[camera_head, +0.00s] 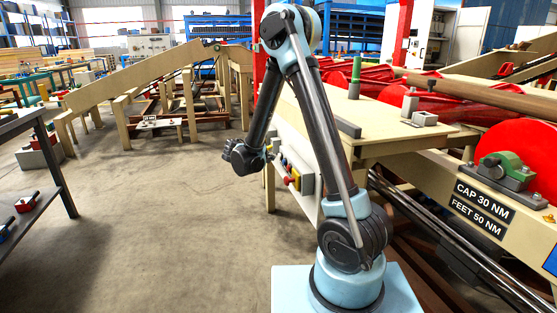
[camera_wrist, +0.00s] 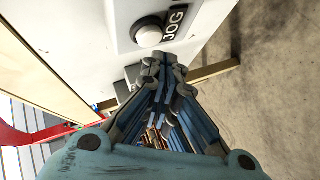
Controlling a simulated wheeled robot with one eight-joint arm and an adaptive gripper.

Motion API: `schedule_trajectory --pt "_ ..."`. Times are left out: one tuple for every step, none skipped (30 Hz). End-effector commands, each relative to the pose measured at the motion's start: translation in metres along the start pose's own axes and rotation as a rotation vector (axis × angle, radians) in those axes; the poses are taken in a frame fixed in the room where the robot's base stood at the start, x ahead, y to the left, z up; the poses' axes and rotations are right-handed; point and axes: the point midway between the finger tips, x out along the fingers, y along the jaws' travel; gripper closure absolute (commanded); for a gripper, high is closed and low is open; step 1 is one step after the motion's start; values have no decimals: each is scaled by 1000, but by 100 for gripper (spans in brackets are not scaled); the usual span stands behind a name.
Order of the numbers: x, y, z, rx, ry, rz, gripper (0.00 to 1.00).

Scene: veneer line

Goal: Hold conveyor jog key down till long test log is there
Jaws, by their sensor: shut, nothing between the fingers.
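The jog key (camera_wrist: 149,33) is a round pale button in a dark ring on a white panel, beside a black JOG label (camera_wrist: 175,22) in the wrist view. My gripper (camera_wrist: 164,62) is shut and empty. Its fingertips show just below the key in the picture, apart from it; their distance from the panel is hard to judge. In the head view my arm's dark end (camera_head: 240,158) hangs left of a control box (camera_head: 304,178) with red and yellow parts on the bench side. A long brown log-like bar (camera_head: 480,92) lies at right; I cannot tell if it is the test log.
A wooden bench (camera_head: 400,145) stands behind my arm, with red machinery (camera_head: 515,150) and rails at right. A dark table (camera_head: 50,165) with red-handled tools is at left. The concrete floor (camera_head: 165,220) between them is clear. A wooden ramp (camera_head: 130,75) stands at the back.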

Motion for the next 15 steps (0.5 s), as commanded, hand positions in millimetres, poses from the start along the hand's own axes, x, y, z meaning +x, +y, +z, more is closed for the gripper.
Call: schedule_trajectory --pt "0 0 0 0 0 0 100" --pt "0 0 0 0 0 0 100" --pt "-1 0 0 0 0 0 100" --pt "-1 -1 -1 0 1 0 100" --pt "-2 -1 -2 0 1 0 100" --pt "-3 -2 -3 0 1 -1 100" --pt "-4 -3 -4 -1 2 -1 100" --pt "-6 -5 -5 -1 2 -1 100" --pt "-8 -6 -6 -1 2 -1 100" --pt "-10 -7 -7 0 1 -1 100" --pt "-11 -8 -8 0 1 -1 100" --pt "-14 -10 -10 0 1 -1 100" --pt "-15 -11 -11 0 1 -1 100" --pt "-17 -13 -13 0 2 -1 100" --pt "-20 -14 -14 0 2 -1 100"
